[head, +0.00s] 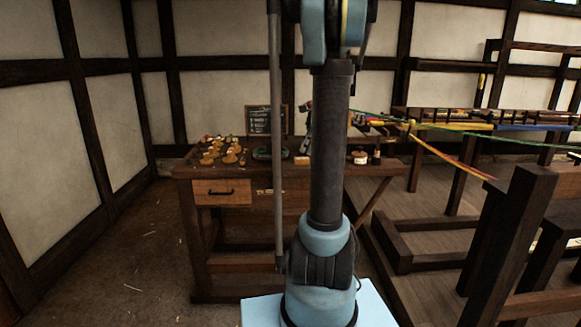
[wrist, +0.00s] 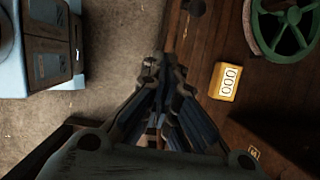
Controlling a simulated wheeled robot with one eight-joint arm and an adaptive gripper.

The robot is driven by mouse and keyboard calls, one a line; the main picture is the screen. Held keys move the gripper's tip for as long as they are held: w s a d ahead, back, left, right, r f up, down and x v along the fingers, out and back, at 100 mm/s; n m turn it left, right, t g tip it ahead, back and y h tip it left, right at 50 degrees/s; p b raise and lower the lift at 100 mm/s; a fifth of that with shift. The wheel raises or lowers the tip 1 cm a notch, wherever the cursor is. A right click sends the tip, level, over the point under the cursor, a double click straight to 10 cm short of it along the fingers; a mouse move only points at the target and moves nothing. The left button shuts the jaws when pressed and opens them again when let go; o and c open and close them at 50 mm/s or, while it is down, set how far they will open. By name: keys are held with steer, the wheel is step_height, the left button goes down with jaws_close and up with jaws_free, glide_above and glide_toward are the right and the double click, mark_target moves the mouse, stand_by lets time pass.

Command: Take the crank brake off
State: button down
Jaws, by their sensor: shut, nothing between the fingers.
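I cannot pick out the crank brake for certain in either view. In the wrist view my gripper (wrist: 160,68) is shut and empty, its fingertips close together over the edge between the wooden bench (wrist: 205,35) and the floor. A green spoked wheel (wrist: 283,28) lies at the upper right of that view, apart from the gripper. In the head view my arm stands upright in front of the workbench (head: 238,170) and hides its middle part, and I cannot make out the gripper clearly there.
A yellow counter block (wrist: 224,82) sits on the bench near the fingers. Several yellowish pieces (head: 222,150) and a small dark board (head: 265,120) stand on the bench's left. Colored ropes (head: 450,160) stretch right towards timber frames (head: 508,225). Floor (head: 145,245) at left is free.

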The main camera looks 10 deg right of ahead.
steer(key=w+d+m, duration=0.1)
steer(key=w+d, duration=0.1)
steer(key=w, duration=0.1)
steer(key=shift+d+m, duration=0.1)
steer(key=shift+m, duration=0.3)
steer(key=shift+f, duration=0.15)
steer(key=w+a+f, duration=0.2)
steer(key=a+f, duration=0.5)
steer(key=f, duration=0.1)
steer(key=shift+a, duration=0.35)
steer(key=shift+w, duration=0.1)
stand_by(0.3)
